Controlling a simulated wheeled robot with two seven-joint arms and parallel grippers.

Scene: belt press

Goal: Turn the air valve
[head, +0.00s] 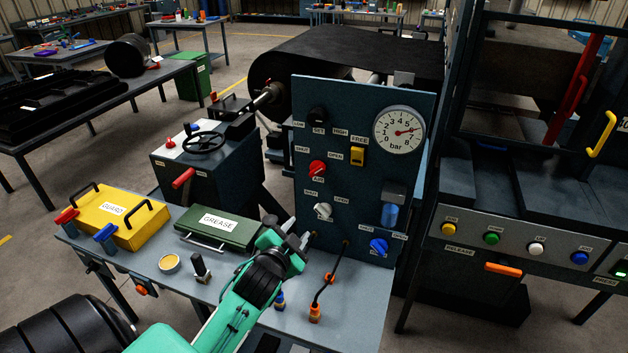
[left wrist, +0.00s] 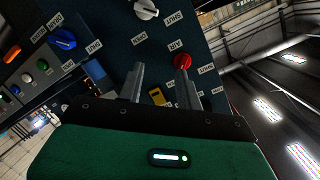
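The air valve is a red knob (head: 318,168) with an AIR label under it, on the upright dark panel (head: 364,100). SHUT and OPEN labels sit above it; I cannot tell its exact setting. My left gripper (head: 293,236) is open and empty, in front of the panel's lower left and below the knob. In the left wrist view, the two fingers of the left gripper (left wrist: 160,72) stand apart. The red knob (left wrist: 182,61) shows there close beyond the right fingertip; I cannot tell whether they touch. My right gripper is not in view.
The panel also carries a white knob (head: 323,210), a blue knob (head: 378,246), a yellow switch (head: 357,156), a black knob (head: 318,115) and a gauge (head: 399,130). A green grease box (head: 217,228) and yellow guard box (head: 117,214) stand left on the bench. A black hose (head: 333,275) hangs below.

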